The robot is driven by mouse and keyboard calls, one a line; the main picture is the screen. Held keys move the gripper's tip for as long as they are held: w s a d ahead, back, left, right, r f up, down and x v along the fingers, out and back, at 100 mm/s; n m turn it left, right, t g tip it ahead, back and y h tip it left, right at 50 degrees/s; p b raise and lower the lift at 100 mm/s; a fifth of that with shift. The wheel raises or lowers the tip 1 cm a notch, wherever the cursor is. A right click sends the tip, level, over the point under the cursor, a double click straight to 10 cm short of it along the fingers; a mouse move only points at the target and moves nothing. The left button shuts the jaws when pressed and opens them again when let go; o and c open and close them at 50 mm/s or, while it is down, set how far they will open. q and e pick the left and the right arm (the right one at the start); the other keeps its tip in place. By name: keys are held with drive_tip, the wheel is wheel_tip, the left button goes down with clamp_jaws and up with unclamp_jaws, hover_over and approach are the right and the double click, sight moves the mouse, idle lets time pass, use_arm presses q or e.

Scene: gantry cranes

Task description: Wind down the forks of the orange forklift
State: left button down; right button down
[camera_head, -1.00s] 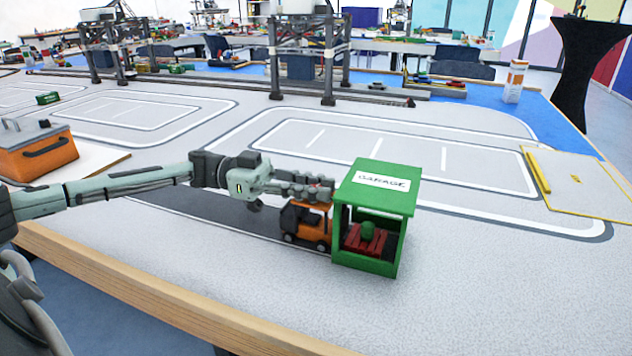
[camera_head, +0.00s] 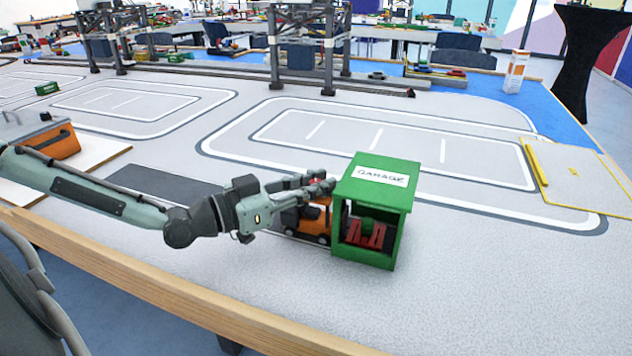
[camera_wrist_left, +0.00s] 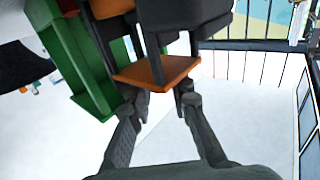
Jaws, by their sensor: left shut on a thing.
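The orange forklift (camera_head: 312,222) stands on the table directly left of the green garage (camera_head: 376,190); its upper part is partly behind my gripper. My left gripper (camera_head: 322,184) is at the top of the forklift, close to the garage's left roof edge, shut on part of the forklift. In the left wrist view, its fingers (camera_wrist_left: 163,100) reach to an orange panel (camera_wrist_left: 156,70) with dark parts around it. The forks cannot be made out. A red object (camera_head: 364,234) is inside the garage. My right gripper is not in view.
The garage wall (camera_wrist_left: 75,55) is close beside my fingers in the left wrist view. A yellow-edged board (camera_head: 580,180) lies at the right, an orange box (camera_head: 58,142) at the left. Gantry cranes (camera_head: 305,45) stand behind. The table front is clear.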

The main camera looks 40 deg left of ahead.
use_arm(q)
drive_tip(key=n+t+y, duration=0.1)
drive_tip(key=n+y, duration=0.2)
drive_tip(key=y, duration=0.2)
drive_tip(key=shift+r+n, duration=0.1)
drive_tip(key=shift+n, duration=0.3)
drive_tip(key=shift+w+n+t+y, duration=0.1)
drive_tip(key=shift+n+t+y, duration=0.2)
drive_tip(key=shift+n+y, duration=0.9)
drive_tip(key=shift+a+m+y, duration=0.1)
drive_tip(key=shift+m+y, duration=0.3)
drive_tip(key=c, duration=1.4)
unclamp_jaws()
drive_tip(key=shift+o, duration=0.2)
drive_tip(key=shift+h, duration=0.3)
